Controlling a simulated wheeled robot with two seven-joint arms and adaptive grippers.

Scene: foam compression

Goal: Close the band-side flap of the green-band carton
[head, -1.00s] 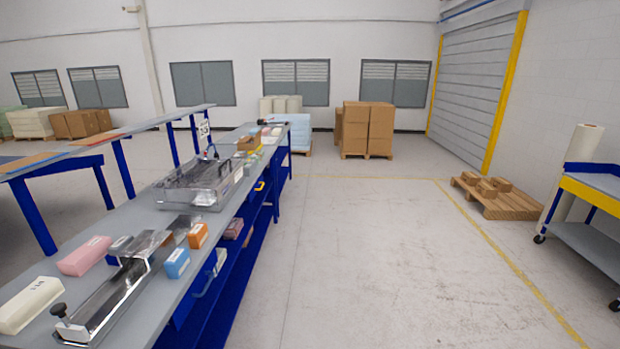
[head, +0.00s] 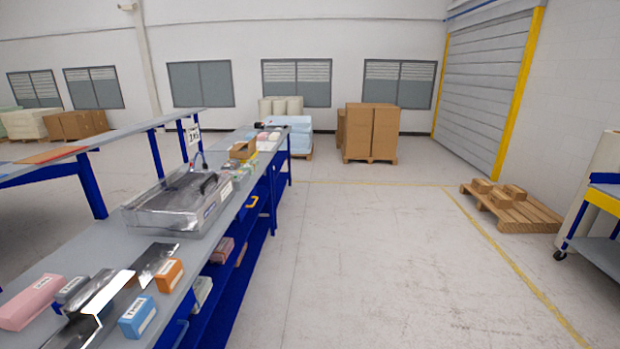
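An open brown carton (head: 243,150) stands toward the far end of the long grey workbench (head: 110,244). It is small in the view, and I cannot make out a green band or which flap is which.
A clear-lidded metal machine (head: 180,200) sits mid-bench. Pink (head: 30,302), orange (head: 168,273) and blue (head: 137,316) foam blocks lie at the near end. The floor (head: 370,260) right of the bench is clear. A pallet with small boxes (head: 510,206) and a cart (head: 600,235) stand right.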

